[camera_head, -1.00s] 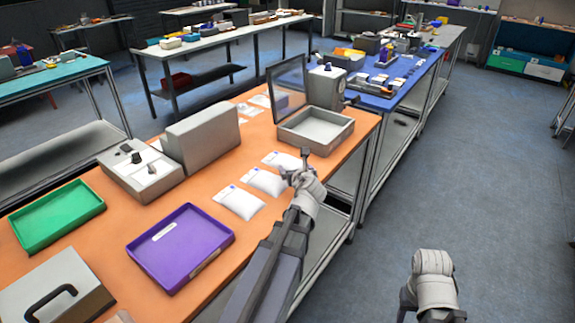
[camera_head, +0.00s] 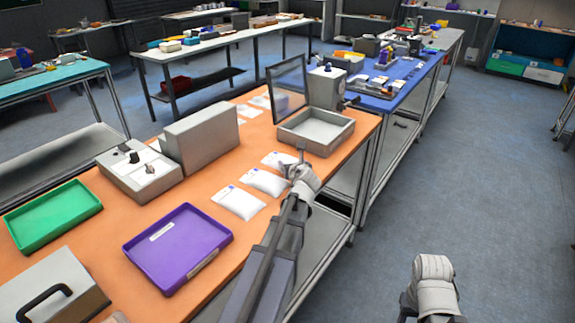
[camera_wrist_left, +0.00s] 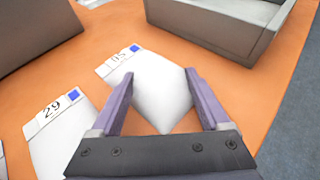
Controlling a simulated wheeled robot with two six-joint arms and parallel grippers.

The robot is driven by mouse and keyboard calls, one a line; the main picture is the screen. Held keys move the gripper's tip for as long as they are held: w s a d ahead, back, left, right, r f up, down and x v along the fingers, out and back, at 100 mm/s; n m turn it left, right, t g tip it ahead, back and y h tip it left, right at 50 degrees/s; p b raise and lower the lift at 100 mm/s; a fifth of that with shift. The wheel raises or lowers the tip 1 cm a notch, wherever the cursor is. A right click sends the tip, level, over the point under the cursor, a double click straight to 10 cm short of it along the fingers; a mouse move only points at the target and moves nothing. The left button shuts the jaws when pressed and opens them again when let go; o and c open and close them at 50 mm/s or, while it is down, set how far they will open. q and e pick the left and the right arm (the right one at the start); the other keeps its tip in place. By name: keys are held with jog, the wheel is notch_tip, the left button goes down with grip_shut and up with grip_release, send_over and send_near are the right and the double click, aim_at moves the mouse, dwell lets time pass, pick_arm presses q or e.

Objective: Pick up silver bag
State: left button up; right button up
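Several pale silver-white bags lie on the orange table. In the head view three are in a row near its right edge: the near bag (camera_head: 239,203), the middle bag (camera_head: 264,182) and the far bag (camera_head: 275,160). My left gripper (camera_head: 291,162) is by the far bag. In the left wrist view the left gripper (camera_wrist_left: 158,100) is open, its fingers on either side of a bag (camera_wrist_left: 160,90) whose label looks like 05. Contact cannot be told. A bag labelled 29 (camera_wrist_left: 62,135) lies to its left. My right gripper (camera_head: 408,303) is off the table; its fingers are unclear.
A grey open box (camera_head: 335,143) with a raised lid stands just beyond the bags. A purple tray (camera_head: 218,254), a green tray (camera_head: 98,207) and a grey machine (camera_head: 205,137) are on the table. Floor is open to the right.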

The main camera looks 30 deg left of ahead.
pick_arm(q)
grip_shut()
dwell(0.4)
jog(key=shift+r, duration=0.15)
notch_tip(320, 180, up, 10)
jog(key=p, duration=1)
